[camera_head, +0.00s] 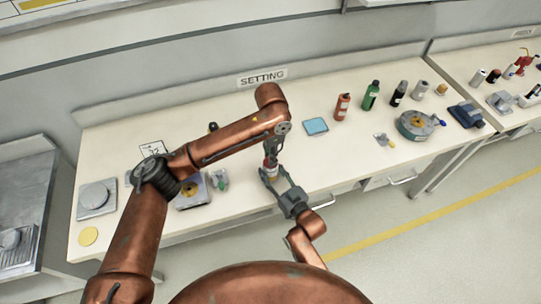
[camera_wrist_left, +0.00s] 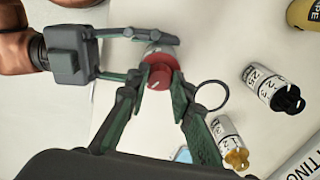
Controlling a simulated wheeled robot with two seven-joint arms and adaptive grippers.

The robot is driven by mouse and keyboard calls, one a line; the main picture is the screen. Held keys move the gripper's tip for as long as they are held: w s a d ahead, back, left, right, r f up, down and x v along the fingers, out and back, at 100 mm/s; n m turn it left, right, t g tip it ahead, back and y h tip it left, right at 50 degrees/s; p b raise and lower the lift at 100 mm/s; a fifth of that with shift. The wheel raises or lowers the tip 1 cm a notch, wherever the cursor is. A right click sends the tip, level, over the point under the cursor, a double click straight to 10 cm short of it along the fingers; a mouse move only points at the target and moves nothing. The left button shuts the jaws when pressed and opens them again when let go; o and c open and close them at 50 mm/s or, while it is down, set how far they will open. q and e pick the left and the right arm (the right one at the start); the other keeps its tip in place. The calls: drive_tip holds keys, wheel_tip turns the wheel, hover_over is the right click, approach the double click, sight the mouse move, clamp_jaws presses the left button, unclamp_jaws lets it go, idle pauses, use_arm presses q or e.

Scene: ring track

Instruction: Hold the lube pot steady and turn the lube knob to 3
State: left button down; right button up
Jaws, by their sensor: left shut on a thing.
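The lube pot (camera_head: 272,174) stands upright near the front of the bench, small and pale with a red top. In the left wrist view its red knob (camera_wrist_left: 160,76) shows between my left fingers, and only a pale sliver of the pot shows above it. My left gripper (camera_head: 271,157) comes down from above and is shut on the knob; it also shows in the left wrist view (camera_wrist_left: 161,94). My right gripper (camera_head: 276,178) reaches in from the front right with a finger on each side of the pot. The number on the knob cannot be read.
Several bottles, among them an orange one (camera_head: 342,107) and a green one (camera_head: 371,96), stand behind to the right. A blue pad (camera_head: 316,126) lies nearer. A round grey device (camera_head: 415,126) sits at the right. The bench is clear just right of the pot.

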use_arm(q)
drive_tip(key=shift+n, duration=0.6)
drive_tip(key=c, duration=1.7)
unclamp_jaws()
drive_tip(key=shift+r, duration=0.1)
wheel_tip(320, 180, up, 12)
drive_tip(key=shift+f, duration=0.1)
